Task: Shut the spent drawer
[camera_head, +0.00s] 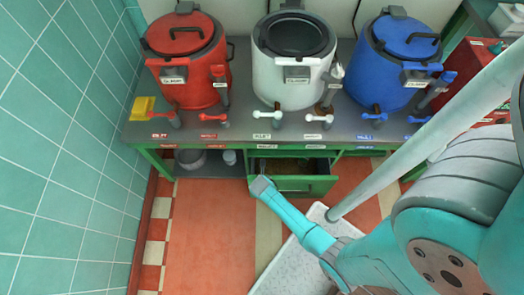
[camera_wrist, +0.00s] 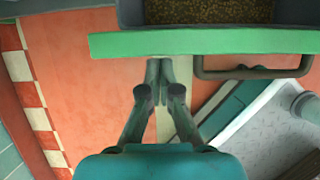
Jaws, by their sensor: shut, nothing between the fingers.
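The drawer (camera_head: 308,187) with a green front stands open under the counter. Brown grainy matter (camera_wrist: 195,11) lies inside it in the wrist view. Its green front edge (camera_wrist: 120,44) crosses the top of the wrist view, with a dark bar handle (camera_wrist: 255,73) on the right. My gripper (camera_wrist: 159,66) is shut and empty, its fingertips just in front of the drawer front, left of the handle. I cannot tell whether they touch it. In the head view my gripper (camera_head: 262,185) is at the left end of the drawer front.
Red (camera_head: 190,60), white (camera_head: 293,60) and blue (camera_head: 398,60) kettles with taps stand on the grey counter (camera_head: 240,85). Pots (camera_head: 191,160) sit on the shelf left of the drawer. Red floor (camera_head: 210,235) is clear at left.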

